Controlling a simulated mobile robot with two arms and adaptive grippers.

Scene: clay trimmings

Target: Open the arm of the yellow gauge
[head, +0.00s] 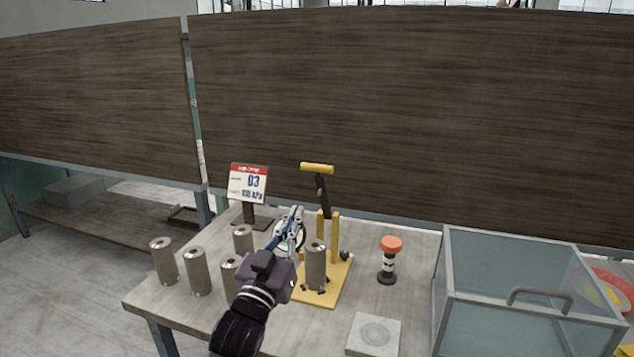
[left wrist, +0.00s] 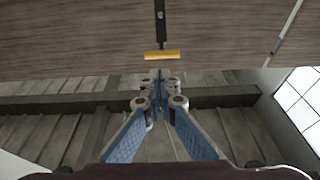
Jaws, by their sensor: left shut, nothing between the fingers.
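The yellow gauge stands on the table with a flat yellow base (head: 318,296), two yellow posts and a dark arm (head: 322,195) topped by a yellow crossbar handle (head: 317,168). The arm points up, leaning slightly. A grey cylinder (head: 315,268) stands upright over the base, in front of the posts. My left gripper (head: 296,210) is shut and empty, left of the posts and lower than the handle. In the left wrist view its fingertips (left wrist: 160,76) meet just below the handle (left wrist: 162,55) in the picture; contact cannot be told. My right gripper is not in view.
Several grey cylinders (head: 197,272) stand at the table's left. A sign (head: 248,184) stands behind them. An orange-topped post (head: 390,258) and a pale square block (head: 374,335) are right of the gauge. A clear-walled bin (head: 530,290) with a handle is at the far right.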

